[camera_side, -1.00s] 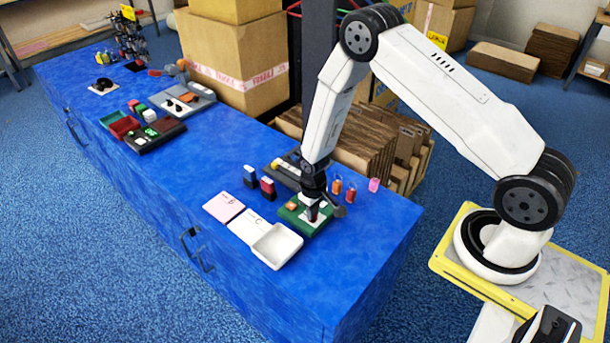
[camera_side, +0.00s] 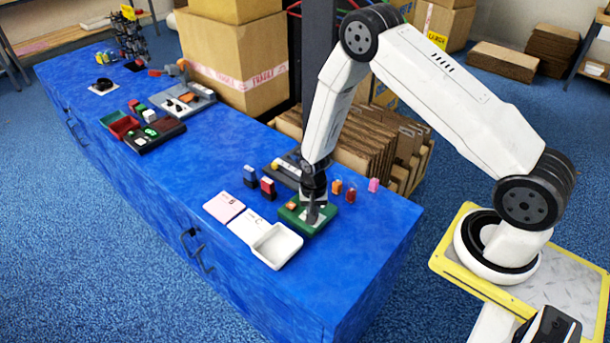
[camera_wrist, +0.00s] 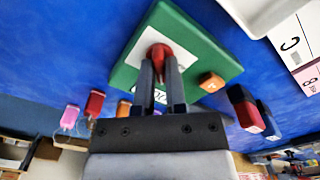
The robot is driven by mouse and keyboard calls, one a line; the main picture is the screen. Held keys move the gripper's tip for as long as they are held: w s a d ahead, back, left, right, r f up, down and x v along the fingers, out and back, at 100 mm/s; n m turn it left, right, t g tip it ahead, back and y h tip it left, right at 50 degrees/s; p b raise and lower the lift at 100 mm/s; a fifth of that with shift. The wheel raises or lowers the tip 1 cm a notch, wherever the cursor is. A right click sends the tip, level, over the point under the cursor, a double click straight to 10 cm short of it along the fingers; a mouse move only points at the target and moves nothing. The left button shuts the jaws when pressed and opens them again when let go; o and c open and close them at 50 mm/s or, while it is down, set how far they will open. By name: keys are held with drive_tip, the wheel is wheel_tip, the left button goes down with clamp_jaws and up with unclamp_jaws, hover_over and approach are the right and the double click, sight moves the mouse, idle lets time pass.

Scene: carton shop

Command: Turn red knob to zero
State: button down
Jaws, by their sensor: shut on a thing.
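The red knob (camera_wrist: 158,55) sits on a white plate of a green box (camera_wrist: 205,45) in the wrist view. My gripper (camera_wrist: 159,66) is shut on the knob, with a finger on each side of it. In the side view the green box (camera_side: 293,217) stands near the right end of the blue table, and my gripper (camera_side: 312,214) points down onto it and hides the knob. A label below the knob is partly covered by the fingers, so the knob's setting cannot be read.
A white tray (camera_side: 277,246) and lettered cards (camera_side: 224,207) lie left of the box. Red and blue blocks (camera_side: 268,188) stand behind it. An orange block (camera_wrist: 211,82) sits on the box's corner. Small orange and pink pieces (camera_side: 374,185) stand to the right. The table's front is clear.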

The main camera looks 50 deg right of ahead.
drive_tip(key=shift+m, duration=1.3)
drive_tip(key=c, duration=0.7)
unclamp_jaws()
drive_tip(key=shift+r, duration=0.1)
drive_tip(key=shift+r, duration=3.85)
